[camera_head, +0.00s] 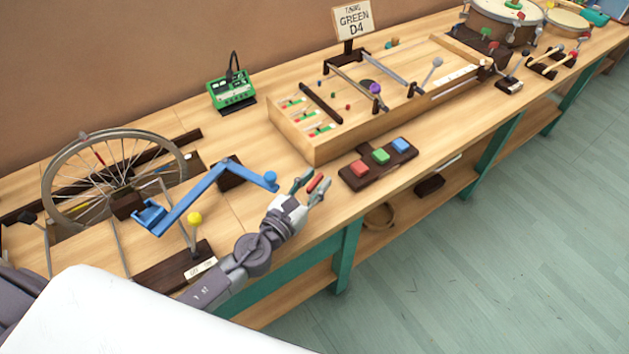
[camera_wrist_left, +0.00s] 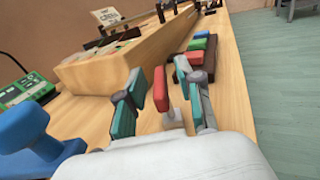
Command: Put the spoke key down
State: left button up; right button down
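The spoke key (camera_wrist_left: 160,90) has a red handle and a short pale metal part below it. It shows between the spread fingers of my left gripper (camera_wrist_left: 158,92) in the left wrist view. Gaps show beside it, most clearly towards the left finger, so it does not look clamped. In the head view the red handle (camera_head: 315,183) shows at the fingertips of my left gripper (camera_head: 308,184), above or on the bench's front edge; I cannot tell whether it touches the wood. My right gripper is in neither view.
A dark block with red, green and blue buttons (camera_head: 380,155) lies just beyond the gripper. A blue crank arm (camera_head: 200,195) and a spoked wheel (camera_head: 115,175) stand left. A long wooden box (camera_head: 325,148) is behind. Bare bench (camera_head: 270,150) lies between.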

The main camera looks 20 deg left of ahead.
pick_arm(q)
jog(key=shift+r+p, duration=0.35)
jog(key=b+v, duration=0.1)
jog(key=v, duration=0.2)
jog(key=b+v, duration=0.2)
jog(key=v, duration=0.2)
jog(key=b+v, duration=0.1)
jog(key=v, duration=0.3)
jog(key=shift+f, duration=0.35)
jog(key=shift+s+a+r+b, duration=0.15)
jog(key=shift+s+r+b, duration=0.05)
jog(key=shift+s+b, duration=0.3)
grip_shut()
